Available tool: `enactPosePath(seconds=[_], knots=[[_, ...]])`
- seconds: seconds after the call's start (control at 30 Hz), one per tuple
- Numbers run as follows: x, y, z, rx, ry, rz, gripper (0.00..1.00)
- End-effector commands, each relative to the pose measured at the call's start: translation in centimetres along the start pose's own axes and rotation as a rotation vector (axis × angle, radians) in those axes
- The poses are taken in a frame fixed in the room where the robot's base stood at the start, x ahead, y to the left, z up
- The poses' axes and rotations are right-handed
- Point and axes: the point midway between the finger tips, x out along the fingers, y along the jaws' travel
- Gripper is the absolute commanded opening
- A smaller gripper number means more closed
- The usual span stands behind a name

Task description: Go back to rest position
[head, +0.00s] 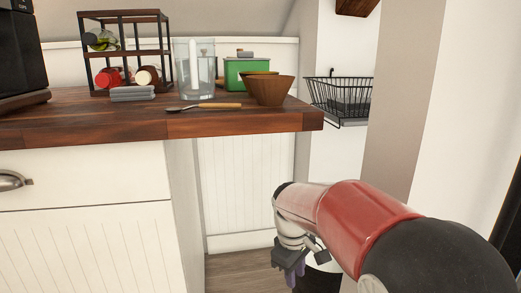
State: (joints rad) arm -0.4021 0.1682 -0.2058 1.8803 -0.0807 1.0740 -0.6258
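My arm, red, grey and black, reaches in from the lower right of the head view. My gripper (290,272) is at its far end, low in front of the white panel and below the counter's right end. It points down. Something purple shows at its fingers, and I cannot tell whether it is part of the gripper. The finger gap is too small and dark to read. The gripper is apart from the counter.
A wooden counter (60,129) over white drawers holds a rack (125,53), grey cloths (132,93), a glass jar (195,72), a spoon (203,106), a green box (236,72) and wooden bowls (272,90). A wire basket (342,97) hangs right. Floor (240,272) shows below.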

Motion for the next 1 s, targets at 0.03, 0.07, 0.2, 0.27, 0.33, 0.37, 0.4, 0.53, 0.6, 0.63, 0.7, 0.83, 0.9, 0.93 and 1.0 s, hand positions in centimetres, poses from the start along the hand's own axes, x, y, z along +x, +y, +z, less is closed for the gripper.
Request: enactPosePath(seconds=[0.03,0.07,0.2,0.27,0.33,0.37,0.4,0.53,0.6,0.63,0.7,0.83,0.9,0.93,1.0], knots=[[-1.1,0.0,0.7,0.026,0.017,0.002,0.26],[-1.5,-0.1,1.1,0.040,0.026,0.003,0.26],[-3.9,-0.6,3.3,0.129,0.074,0.007,0.26],[-5.0,-0.9,4.5,0.173,0.099,0.010,0.26],[-6.5,-1.4,6.0,0.233,0.132,0.015,0.26],[-7.2,-1.6,6.7,0.262,0.149,0.018,0.26],[-8.2,-2.1,7.8,0.307,0.172,0.021,0.26],[-11.5,-4.1,12.0,0.479,0.264,0.040,0.26],[-12.8,-5.4,14.1,0.574,0.313,0.053,0.26],[-13.2,-6.0,14.9,0.612,0.331,0.058,0.26],[-13.8,-7.1,16.5,0.694,0.373,0.071,0.26],[-14.3,-8.7,18.5,0.805,0.428,0.091,0.26],[-14.4,-9.2,19.1,0.842,0.447,0.098,0.26],[-14.4,-9.4,19.3,0.853,0.452,0.100,0.26],[-14.3,-9.6,19.5,0.869,0.460,0.103,0.26]])
